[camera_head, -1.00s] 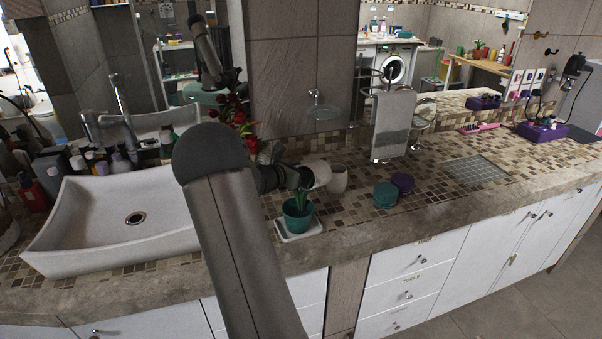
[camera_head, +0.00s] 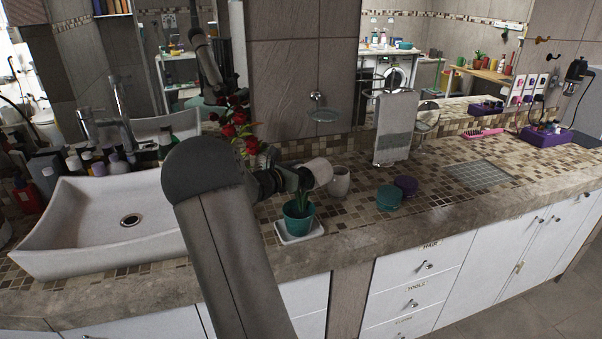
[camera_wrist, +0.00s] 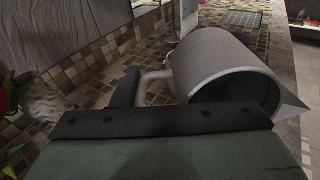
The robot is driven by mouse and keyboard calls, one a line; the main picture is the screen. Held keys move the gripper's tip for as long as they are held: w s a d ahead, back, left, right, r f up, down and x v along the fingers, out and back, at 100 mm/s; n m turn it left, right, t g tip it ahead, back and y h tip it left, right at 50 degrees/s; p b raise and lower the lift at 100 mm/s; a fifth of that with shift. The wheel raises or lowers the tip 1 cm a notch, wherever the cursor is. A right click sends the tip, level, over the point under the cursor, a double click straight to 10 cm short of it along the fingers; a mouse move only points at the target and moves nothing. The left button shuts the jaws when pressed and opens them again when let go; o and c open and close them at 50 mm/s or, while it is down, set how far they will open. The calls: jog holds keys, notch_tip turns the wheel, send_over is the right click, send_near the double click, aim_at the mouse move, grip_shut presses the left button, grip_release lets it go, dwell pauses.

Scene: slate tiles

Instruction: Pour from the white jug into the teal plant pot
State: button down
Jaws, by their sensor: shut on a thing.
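The white jug (camera_head: 319,171) is tilted above and just behind the teal plant pot in the head view. It shows large in the wrist view (camera_wrist: 215,62), lying nearly on its side with its spout at the lower right. My gripper (camera_head: 300,180) is shut on the jug at its handle (camera_wrist: 153,86); the fingertips are mostly hidden in the head view. The teal plant pot (camera_head: 298,225) holds a green plant and stands upright on a white square saucer (camera_head: 300,238) near the counter's front edge. No stream of liquid can be made out.
A teal round container (camera_head: 388,198) and a purple one (camera_head: 406,185) are further right. A white sink (camera_head: 90,220) is at the left, and red flowers (camera_head: 238,128) stand behind my arm.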

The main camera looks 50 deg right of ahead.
jog(key=shift+a+r+h+b, duration=0.2)
jog(key=shift+h+b, duration=0.35)
jog(key=shift+b, duration=0.9)
jog(key=shift+a+r+h+b, duration=0.15)
jog(key=shift+h+b, duration=0.4)
jog(key=shift+b, duration=0.9)
jog(key=shift+r, duration=0.15)
jog(key=y+p, duration=0.2)
jog(key=p, duration=0.3)
jog(key=r+y+p, duration=0.1)
jog(key=p, duration=0.5)
jog(key=shift+r+y+p, duration=0.3)
jog(key=shift+y, duration=0.1)
jog(key=y+p, duration=0.1)
jog(key=p, duration=0.3)
jog(key=shift+r, duration=0.15)
jog(key=shift+f+y+p, duration=0.2)
jog(key=shift+y+p, duration=0.2)
jog(key=shift+p, duration=0.1)
jog(key=shift+r+p, duration=0.1)
jog(key=shift+p, duration=0.2)
jog(key=y+p, duration=0.1)
jog(key=p, duration=0.3)
jog(key=shift+r, duration=0.3)
